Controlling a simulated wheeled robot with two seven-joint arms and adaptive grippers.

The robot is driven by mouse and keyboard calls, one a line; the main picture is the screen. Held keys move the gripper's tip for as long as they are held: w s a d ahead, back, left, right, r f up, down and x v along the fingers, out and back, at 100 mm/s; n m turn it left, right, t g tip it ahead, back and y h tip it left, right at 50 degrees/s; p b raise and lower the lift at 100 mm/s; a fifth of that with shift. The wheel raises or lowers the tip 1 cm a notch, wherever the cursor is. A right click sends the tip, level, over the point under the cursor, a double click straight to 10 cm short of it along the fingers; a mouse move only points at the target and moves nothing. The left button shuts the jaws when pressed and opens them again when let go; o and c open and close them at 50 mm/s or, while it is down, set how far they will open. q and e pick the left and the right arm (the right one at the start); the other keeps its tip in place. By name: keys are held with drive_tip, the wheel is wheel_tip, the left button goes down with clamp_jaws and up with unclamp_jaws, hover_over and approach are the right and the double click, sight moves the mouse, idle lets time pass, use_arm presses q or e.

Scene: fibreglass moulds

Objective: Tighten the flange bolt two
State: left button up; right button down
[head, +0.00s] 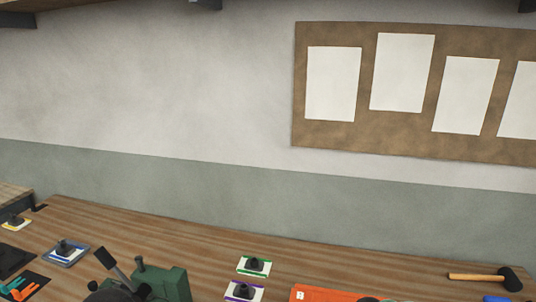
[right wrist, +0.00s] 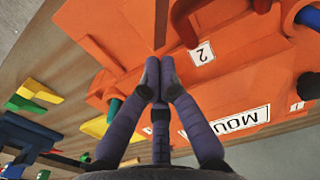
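An orange mould (right wrist: 245,75) fills much of the right wrist view, with a white label "2" (right wrist: 202,53), a label "1" (right wrist: 297,106) and a partly hidden plate starting "MOU" (right wrist: 240,120). A red curved part (right wrist: 183,25) stands beside the "2" label; I cannot tell whether it is the flange bolt. My right gripper (right wrist: 159,78) is in front of the mould, its fingertips together with nothing visible between them. I cannot tell if it touches the mould. My left gripper is not in view.
On the wooden bench (head: 375,262) are a green machine with a lever (head: 172,284), small black-knobbed pieces on a green-edged card (head: 254,266) and a purple-edged card (head: 243,291), and a mallet (head: 480,277). Green (right wrist: 38,90) and blue (right wrist: 30,128) parts lie left of the right gripper.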

drive_tip(key=shift+w+r, duration=0.1)
drive_tip(key=shift+r, duration=0.15)
drive_tip(key=r+p, duration=0.4)
drive_tip(key=r, duration=0.1)
drive_tip(key=shift+s+a+r, duration=0.1)
drive_tip(key=shift+s+r, duration=0.1)
drive_tip(key=shift+r, duration=0.05)
drive_tip(key=d+f+p, duration=0.1)
drive_tip(key=f, duration=0.1)
drive_tip(key=d+f+p, duration=0.1)
drive_tip(key=f+p, duration=0.1)
drive_tip(key=d+f+p, duration=0.1)
drive_tip(key=f+p, duration=0.1)
drive_tip(key=shift+s+d+f, duration=0.1)
drive_tip(key=shift+s+d, duration=0.05)
drive_tip(key=shift+s, duration=0.15)
idle(1.1)
